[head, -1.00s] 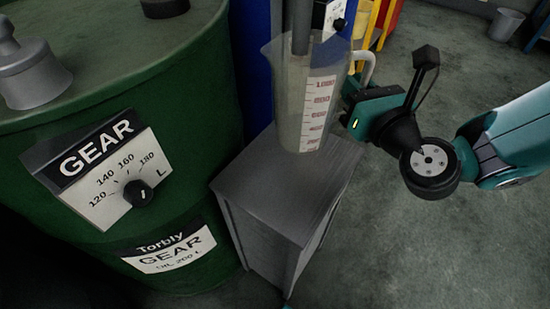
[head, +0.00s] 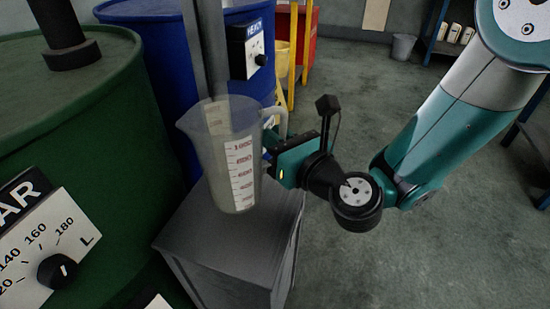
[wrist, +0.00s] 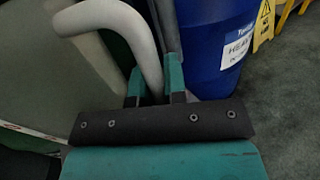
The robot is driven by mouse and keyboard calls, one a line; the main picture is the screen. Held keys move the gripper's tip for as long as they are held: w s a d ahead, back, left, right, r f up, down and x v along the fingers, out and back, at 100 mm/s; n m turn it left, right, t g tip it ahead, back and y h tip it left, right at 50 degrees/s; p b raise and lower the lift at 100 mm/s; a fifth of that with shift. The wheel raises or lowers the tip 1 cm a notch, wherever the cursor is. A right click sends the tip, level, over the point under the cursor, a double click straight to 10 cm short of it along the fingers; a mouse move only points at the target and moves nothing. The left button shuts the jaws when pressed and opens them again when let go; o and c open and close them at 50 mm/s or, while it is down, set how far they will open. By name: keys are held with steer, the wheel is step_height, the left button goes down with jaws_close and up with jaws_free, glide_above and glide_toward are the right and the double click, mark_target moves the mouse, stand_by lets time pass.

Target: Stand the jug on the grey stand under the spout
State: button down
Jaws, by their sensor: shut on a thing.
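The clear measuring jug (head: 225,160) with red markings is upright over the top of the grey stand (head: 225,265). I cannot tell whether its base rests on the top or is slightly above it. The grey spout pipe (head: 207,50) comes down above the jug, its lower end at or behind the jug's mouth. My gripper (head: 272,142) is right of the jug, shut on its pale handle. In the wrist view the handle (wrist: 147,50) passes down between my teal fingers (wrist: 155,88); the jug wall fills the left side.
A green drum (head: 95,130) with a dial plate stands close on the left. A blue drum (head: 160,70) stands behind the jug. A yellow frame (head: 293,55), a red object and a grey bin (head: 404,46) are farther back.

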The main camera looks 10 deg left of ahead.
step_height(320, 180, down, 2)
steer(key=shift+f+b, duration=0.25)
steer(key=shift+b, duration=0.45)
steer(key=shift+r, duration=0.2)
steer(key=shift+f, duration=0.2)
steer(key=c, duration=1.2)
jaws_free()
steer(key=shift+o, duration=0.2)
